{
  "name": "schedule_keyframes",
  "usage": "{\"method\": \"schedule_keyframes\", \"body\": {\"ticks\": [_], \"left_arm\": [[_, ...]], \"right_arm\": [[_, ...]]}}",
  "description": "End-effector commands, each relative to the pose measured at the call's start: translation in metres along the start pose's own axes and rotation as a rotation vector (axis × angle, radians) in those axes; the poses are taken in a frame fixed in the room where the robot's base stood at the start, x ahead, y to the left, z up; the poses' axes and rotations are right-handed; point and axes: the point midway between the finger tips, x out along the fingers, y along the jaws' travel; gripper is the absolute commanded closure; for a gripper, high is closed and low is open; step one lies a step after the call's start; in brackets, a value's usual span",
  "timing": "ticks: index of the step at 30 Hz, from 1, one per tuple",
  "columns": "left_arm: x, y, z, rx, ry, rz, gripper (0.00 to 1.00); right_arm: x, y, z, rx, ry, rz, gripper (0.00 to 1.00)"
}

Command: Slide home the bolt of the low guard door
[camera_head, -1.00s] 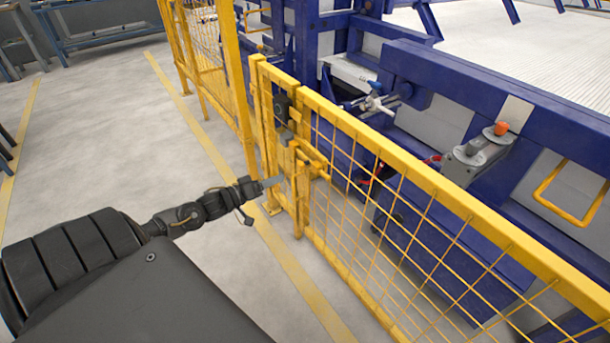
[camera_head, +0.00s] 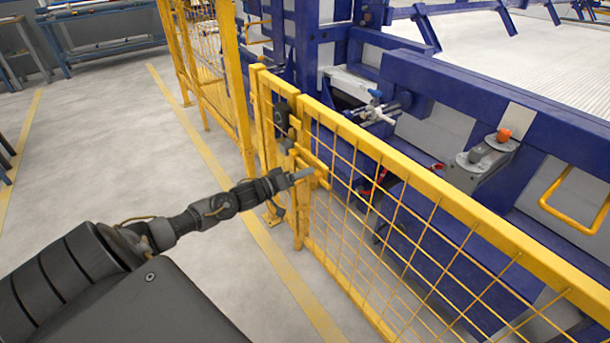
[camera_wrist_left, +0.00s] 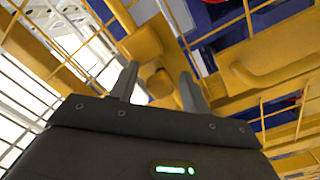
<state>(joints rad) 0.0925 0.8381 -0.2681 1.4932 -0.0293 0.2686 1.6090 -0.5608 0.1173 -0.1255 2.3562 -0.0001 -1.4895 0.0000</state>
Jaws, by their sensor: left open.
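The low guard door (camera_head: 420,176) is a yellow mesh panel running from the middle to the lower right of the head view. Its yellow bolt (camera_head: 320,170) sits by the post at the door's left end. My left gripper (camera_head: 304,174) is at the bolt, with its fingers pointing at it. In the left wrist view the gripper (camera_wrist_left: 160,84) is open. Its two grey fingers stand on either side of a yellow stub (camera_wrist_left: 158,83), apparently the bolt's handle, with gaps showing. How far the bolt is slid cannot be told. My right gripper is not in view.
A taller yellow mesh fence (camera_head: 205,70) stands beyond the post. The grey floor left of the yellow line (camera_head: 190,130) is clear.

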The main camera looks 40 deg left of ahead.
Motion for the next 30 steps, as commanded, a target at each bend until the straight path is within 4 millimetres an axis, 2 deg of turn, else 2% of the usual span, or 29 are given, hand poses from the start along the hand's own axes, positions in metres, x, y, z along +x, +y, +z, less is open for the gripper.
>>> {"method": "schedule_keyframes", "body": {"ticks": [4,12,23,27,30], "left_arm": [[0.008,0.000,0.000,0.001,0.000,-0.001,0.53],[0.010,0.000,0.000,0.001,0.000,-0.001,0.53],[0.009,0.000,0.000,0.002,0.000,-0.001,0.99],[0.009,-0.002,-0.003,0.004,0.001,-0.001,1.00],[0.009,-0.014,-0.015,0.007,0.004,-0.004,1.00]], "right_arm": [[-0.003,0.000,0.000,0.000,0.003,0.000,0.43],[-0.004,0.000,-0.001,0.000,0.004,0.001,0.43],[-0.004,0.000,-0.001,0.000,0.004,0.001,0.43],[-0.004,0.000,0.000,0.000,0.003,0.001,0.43],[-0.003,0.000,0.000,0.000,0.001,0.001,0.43]]}}
